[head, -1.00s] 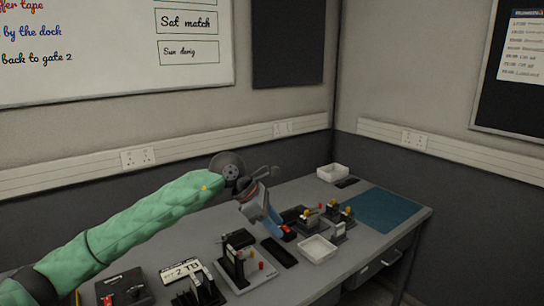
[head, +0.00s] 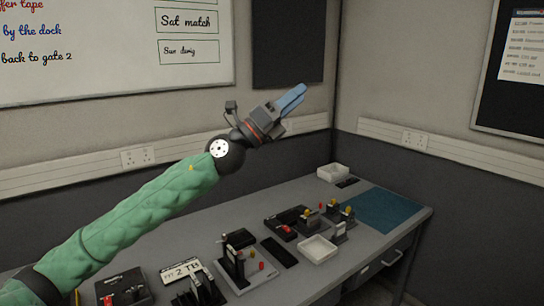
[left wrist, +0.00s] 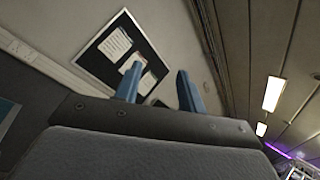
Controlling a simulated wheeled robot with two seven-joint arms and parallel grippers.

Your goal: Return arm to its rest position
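My left arm, in a green sleeve, reaches in from the left in the head view. Its gripper (head: 293,98) is raised above the bench, tilted up and to the right, in front of the back wall. In the left wrist view its two blue fingers (left wrist: 160,72) stand apart with nothing between them, so it is open and empty. Past the fingers, that view shows the wall and a dark notice board (left wrist: 118,52). My right gripper is not in view.
The grey bench (head: 330,276) holds a black fixture with red parts (head: 236,262), small fixtures with yellow knobs (head: 340,216), a white tray (head: 317,249), another white tray (head: 333,172) at the back and a blue mat (head: 380,209). The air around the gripper is clear.

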